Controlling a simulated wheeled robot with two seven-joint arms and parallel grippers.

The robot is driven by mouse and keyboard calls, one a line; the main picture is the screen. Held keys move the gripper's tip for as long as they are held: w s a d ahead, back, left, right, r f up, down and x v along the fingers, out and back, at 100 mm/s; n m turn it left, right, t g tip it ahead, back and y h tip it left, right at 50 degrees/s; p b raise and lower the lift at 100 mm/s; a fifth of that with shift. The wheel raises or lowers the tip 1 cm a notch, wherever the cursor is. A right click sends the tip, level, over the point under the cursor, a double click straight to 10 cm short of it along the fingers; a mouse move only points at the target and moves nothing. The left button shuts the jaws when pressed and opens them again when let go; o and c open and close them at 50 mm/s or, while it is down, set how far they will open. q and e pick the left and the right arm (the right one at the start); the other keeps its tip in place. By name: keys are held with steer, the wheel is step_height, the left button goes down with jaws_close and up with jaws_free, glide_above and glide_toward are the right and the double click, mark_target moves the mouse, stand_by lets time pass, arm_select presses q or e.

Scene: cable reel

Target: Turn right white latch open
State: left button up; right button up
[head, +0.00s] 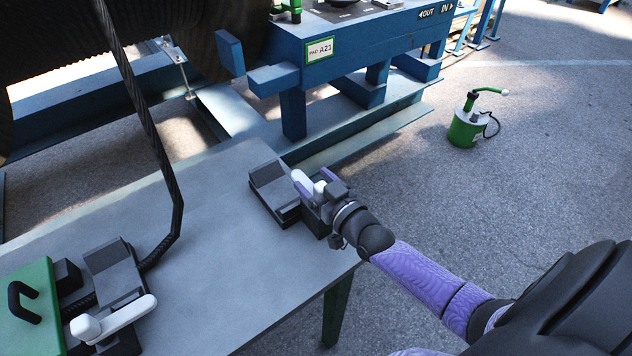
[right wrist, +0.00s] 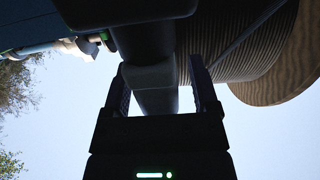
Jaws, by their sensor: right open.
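The right white latch (head: 302,181) sits on a dark clamp block (head: 268,180) at the table's right edge. My right gripper (head: 318,187) is at this latch, its arm coming in from the right. In the right wrist view the gripper (right wrist: 162,92) is open, with the shaded latch (right wrist: 152,76) between its two fingers. I cannot tell whether either finger touches it. My gripper hides part of the latch and block in the head view. My left gripper is not in view.
Another white latch (head: 112,320) on a dark clamp stands at lower left beside a green box (head: 30,310). A black cable (head: 165,180) hangs onto the grey table (head: 215,230). The blue machine frame (head: 330,60) stands behind. A green-and-white can (head: 467,128) stands on the ground.

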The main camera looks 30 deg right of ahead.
jaws_close()
stand_by(1.3)
